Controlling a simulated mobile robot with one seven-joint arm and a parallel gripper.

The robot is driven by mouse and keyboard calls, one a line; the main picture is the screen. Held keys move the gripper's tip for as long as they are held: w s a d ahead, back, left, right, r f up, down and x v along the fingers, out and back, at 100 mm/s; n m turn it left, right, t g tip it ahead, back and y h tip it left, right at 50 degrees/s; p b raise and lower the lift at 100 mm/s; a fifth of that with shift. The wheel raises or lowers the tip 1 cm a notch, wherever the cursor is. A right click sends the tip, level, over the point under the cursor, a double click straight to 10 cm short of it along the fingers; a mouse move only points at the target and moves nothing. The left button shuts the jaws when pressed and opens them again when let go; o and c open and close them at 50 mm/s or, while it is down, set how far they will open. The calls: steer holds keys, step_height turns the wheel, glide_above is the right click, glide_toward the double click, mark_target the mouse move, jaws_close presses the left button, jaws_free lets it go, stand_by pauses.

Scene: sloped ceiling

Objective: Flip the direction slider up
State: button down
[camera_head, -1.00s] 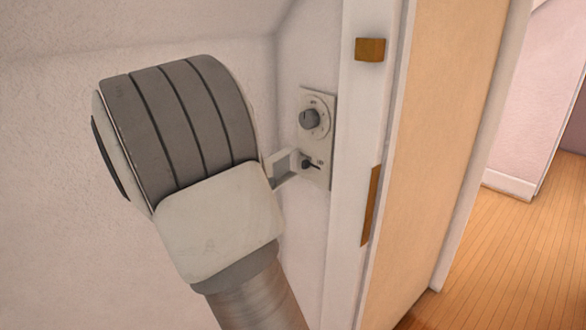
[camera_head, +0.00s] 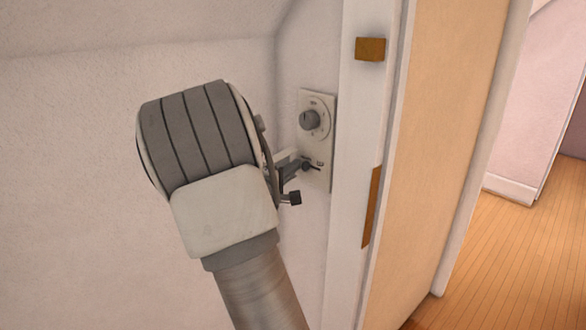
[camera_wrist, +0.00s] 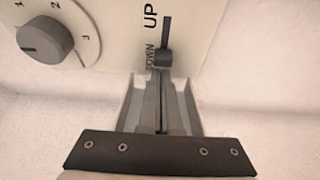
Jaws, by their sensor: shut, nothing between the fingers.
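The direction slider is a small dark knob (camera_wrist: 163,58) in a black slot on a pale wall plate. In the wrist view it sits at the end of the slot marked DOWN, with UP beside the other end. In the head view the slider (camera_head: 311,167) shows on the lower part of the plate (camera_head: 328,140). My gripper (camera_wrist: 161,85) is shut and empty, its fingertips right at the DOWN end of the slider. I cannot tell whether they touch the knob. In the head view my gripper (camera_head: 292,166) is partly hidden by my wrist.
A round grey dial (camera_head: 310,119) with numbers is on the same plate, beside the slider; it also shows in the wrist view (camera_wrist: 44,39). A white door frame (camera_head: 356,120) stands close right of the plate. The wall left of my arm is bare.

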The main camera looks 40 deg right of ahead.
mark_target(310, 165)
steer(key=shift+s+d+f+b, duration=0.1)
steer(key=shift+s+f+b, duration=0.05)
steer(key=shift+s+b, duration=0.85)
steer(key=shift+s, duration=0.85)
